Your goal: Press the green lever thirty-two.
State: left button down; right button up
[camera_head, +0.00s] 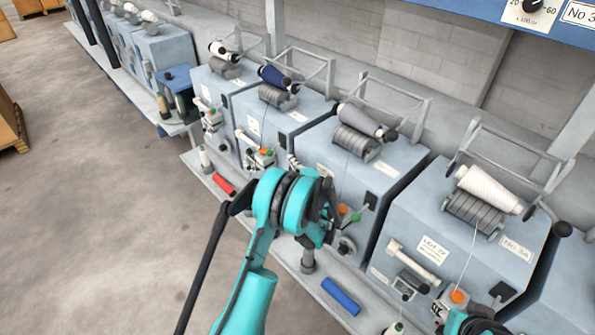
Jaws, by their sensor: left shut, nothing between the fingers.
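My left gripper (325,212) is in the middle of the view, dark and shut with nothing held. It is at the end of my teal left arm, in front of a blue-grey spinning unit. A small green lever (356,217) shows just right of the gripper, on the front of that unit, beside an orange-red knob (343,209). The gap between fingertips and lever is hard to judge, and my wrist hides part of the unit's front. The number thirty-two is not readable on it. Only a teal and black part of my right arm shows at the bottom right edge.
Several units with thread cones stand in a row along the wall. The nearer right unit (455,225) has white labels and an orange knob (457,296). A blue tube (340,296) and a red tube (223,184) lie on the ledge. The floor (95,210) at left is clear.

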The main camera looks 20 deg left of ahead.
aim_at(269, 153)
pick_arm(q)
jog(key=shift+s+a+r+b, duration=0.1)
jog(key=shift+s+a+b, duration=0.1)
jog(key=shift+a, duration=0.6)
jog(key=shift+s+a+r+b, duration=0.1)
jog(key=shift+a+b, duration=0.1)
jog(key=shift+a, duration=0.6)
jog(key=shift+s+a+r+b, duration=0.1)
jog(key=shift+a+b, duration=0.1)
jog(key=shift+a, duration=0.6)
jog(key=shift+s+r+m+g, duration=0.15)
jog(key=shift+r+m+g, duration=0.25)
jog(key=shift+m, duration=0.5)
notch_tip(269, 153, up, 3)
jog(key=m, duration=0.2)
jog(key=m+g+p, duration=0.1)
jog(key=m, duration=0.1)
jog(key=shift+s+a+f+g+h+p, duration=0.1)
jog(key=shift+s+a+g+h+p, duration=0.05)
jog(key=shift+g+h+p, duration=0.15)
jog(key=shift+f, duration=0.1)
